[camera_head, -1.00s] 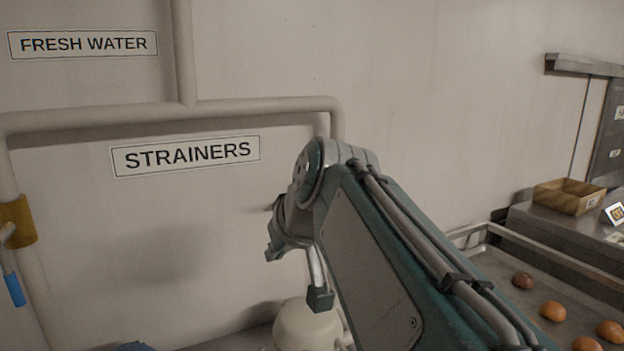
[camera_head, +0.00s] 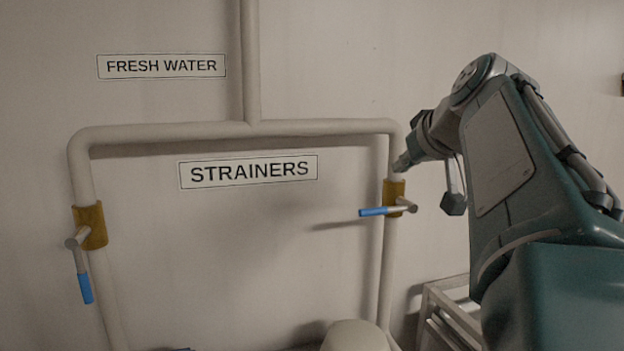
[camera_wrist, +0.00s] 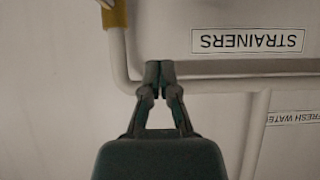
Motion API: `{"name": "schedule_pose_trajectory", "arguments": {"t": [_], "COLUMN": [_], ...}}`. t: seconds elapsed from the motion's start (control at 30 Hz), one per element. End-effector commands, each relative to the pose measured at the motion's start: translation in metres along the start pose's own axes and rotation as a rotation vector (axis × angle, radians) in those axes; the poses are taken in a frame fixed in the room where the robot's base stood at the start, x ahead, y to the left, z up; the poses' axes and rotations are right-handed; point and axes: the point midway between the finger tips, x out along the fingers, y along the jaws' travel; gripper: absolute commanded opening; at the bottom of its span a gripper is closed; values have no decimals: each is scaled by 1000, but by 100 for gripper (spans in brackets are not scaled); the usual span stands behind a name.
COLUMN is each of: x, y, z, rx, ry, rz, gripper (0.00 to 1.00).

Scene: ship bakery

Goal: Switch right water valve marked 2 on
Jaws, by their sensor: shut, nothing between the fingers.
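The right water valve (camera_head: 394,192) is a brass-coloured body on the right vertical pipe. Its blue-ended lever (camera_head: 378,211) points left, roughly level and crosswise to the pipe. I cannot see a number 2 on it. My gripper (camera_head: 402,164) is shut and empty, just above the valve body in the head view, near the pipe. In the wrist view, which is upside down, the closed fingers (camera_wrist: 159,68) overlap the pipe bend, and the brass valve body (camera_wrist: 115,14) is at the top left. Whether the fingers touch the pipe, I cannot tell.
A left valve (camera_head: 90,227) has its blue lever (camera_head: 85,287) hanging down. A pipe (camera_head: 300,128) links both sides around the STRAINERS label (camera_head: 248,172), with the FRESH WATER label (camera_head: 162,66) above. A metal rail (camera_head: 450,310) stands low at the right.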

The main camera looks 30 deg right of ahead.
Motion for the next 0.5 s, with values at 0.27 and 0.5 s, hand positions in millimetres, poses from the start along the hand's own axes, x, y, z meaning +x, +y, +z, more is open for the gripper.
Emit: {"name": "schedule_pose_trajectory", "arguments": {"t": [0.27,0.5], "x": [54,94], "y": [-1,-1], "z": [1,8], "rx": [1,3], "ry": [-4,-3], "rz": [-3,-2], "gripper": [0,0]}}
